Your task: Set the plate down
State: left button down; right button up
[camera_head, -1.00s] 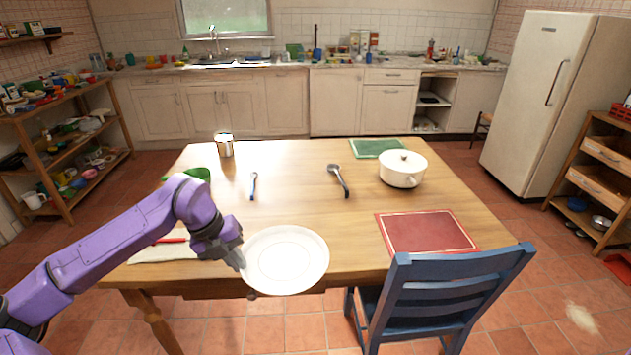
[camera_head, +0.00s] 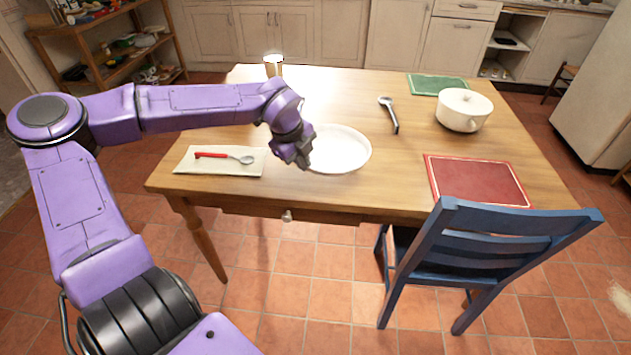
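The white round plate (camera_head: 342,150) is level over the front part of the wooden table, between a pale cloth and a red placemat. I cannot tell whether its underside touches the wood. My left gripper (camera_head: 303,161) is at the plate's left rim, with its fingers closed on that edge; the fingertips are partly hidden and small. My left arm reaches in from the left above the table. My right gripper is not in view.
The pale cloth (camera_head: 190,163) holds a red-handled spoon (camera_head: 212,155). The red placemat (camera_head: 475,182) lies right, behind a blue chair (camera_head: 500,245).

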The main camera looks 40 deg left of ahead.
aim_at(312, 160)
pick_arm(q)
jog(key=w+f, duration=0.1)
jog(key=f, duration=0.1)
jog(key=w+f, duration=0.2)
jog(key=w+f+p, duration=0.1)
jog(key=w+f, duration=0.1)
jog(key=shift+w+a, duration=0.15)
jog(key=shift+a, duration=0.15)
notch_tip(312, 160, down, 3)
jog(key=shift+w+f, duration=0.1)
jog(key=c, duration=1.3)
grip_release()
jog(key=v, duration=1.2)
